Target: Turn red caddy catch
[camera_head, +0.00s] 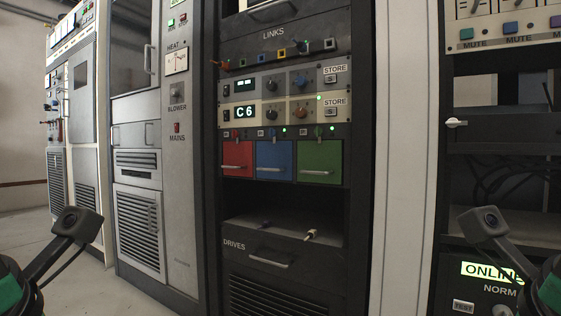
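The red caddy (236,154) is the leftmost of three coloured caddies in the middle rack. It sits in its bay with a pale horizontal handle across its front. A small red catch (235,134) shows on the dark strip just above it; its exact angle is too small to tell. The blue caddy (275,155) and green caddy (320,157) sit to its right. Parts of my two arms show at the lower left and lower right corners, well away from the caddies. The fingers of both grippers are out of view.
Above the caddies are two panels with knobs and a display (244,111) reading C6. Below is an open shelf (285,228) with plugs, then a drives drawer (270,262) with a handle. A pale rack post (404,160) and another rack stand right; grey cabinets stand left.

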